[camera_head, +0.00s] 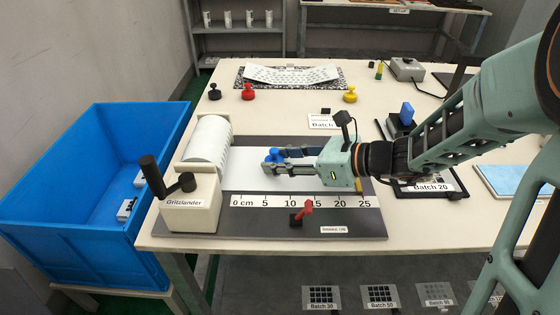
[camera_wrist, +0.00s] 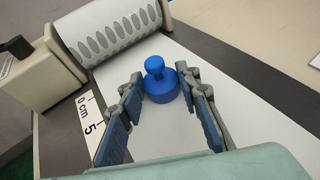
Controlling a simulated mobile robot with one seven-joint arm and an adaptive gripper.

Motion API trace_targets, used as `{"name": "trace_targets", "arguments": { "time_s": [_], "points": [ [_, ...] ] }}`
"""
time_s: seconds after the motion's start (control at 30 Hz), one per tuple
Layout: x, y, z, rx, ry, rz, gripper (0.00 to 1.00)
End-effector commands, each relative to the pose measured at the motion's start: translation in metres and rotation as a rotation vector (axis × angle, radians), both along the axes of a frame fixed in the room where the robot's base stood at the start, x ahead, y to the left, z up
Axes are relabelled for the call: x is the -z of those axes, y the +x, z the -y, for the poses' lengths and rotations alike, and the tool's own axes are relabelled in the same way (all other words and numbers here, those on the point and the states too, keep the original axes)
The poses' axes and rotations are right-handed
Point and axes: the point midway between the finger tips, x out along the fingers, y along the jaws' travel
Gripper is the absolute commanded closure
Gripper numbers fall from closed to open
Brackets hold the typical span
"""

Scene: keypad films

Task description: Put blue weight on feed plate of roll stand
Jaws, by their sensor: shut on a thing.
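The blue weight (camera_head: 274,154) is a round base with a knob on top. It stands upright between the fingertips of my gripper (camera_head: 272,161), which is shut on it. In the wrist view the weight (camera_wrist: 161,84) sits between the fingers of my gripper (camera_wrist: 163,92), over the white sheet. The roll stand (camera_head: 191,204) has a crank at the left and a paper roll (camera_head: 209,143). A white sheet (camera_head: 243,180) runs from the roll across its dark feed plate (camera_head: 255,224), beside a cm scale. I cannot tell whether the weight touches the sheet.
A red clamp-like piece (camera_head: 302,213) sits on the plate's front part. Black, red (camera_head: 248,93) and yellow (camera_head: 350,95) weights stand at the back of the table. A blue crate (camera_head: 75,190) is at the left. A Batch 20 frame (camera_head: 428,188) lies right of the plate.

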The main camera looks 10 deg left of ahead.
Motion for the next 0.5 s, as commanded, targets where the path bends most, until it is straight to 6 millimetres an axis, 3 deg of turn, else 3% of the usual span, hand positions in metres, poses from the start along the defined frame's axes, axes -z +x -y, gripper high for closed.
{"name": "trace_targets", "arguments": {
  "time_s": [0.1, 0.13, 0.27, 0.5],
  "points": [
    [0.0042, 0.0001, -0.0001, 0.000, 0.001, 0.000, 1.00],
    [0.0032, 0.0000, 0.0000, 0.000, 0.000, 0.000, 0.66],
    [0.0030, -0.0001, 0.0000, 0.000, 0.000, 0.000, 0.52],
    [0.0029, -0.0001, 0.0001, 0.000, 0.000, 0.000, 0.52]
  ]
}}
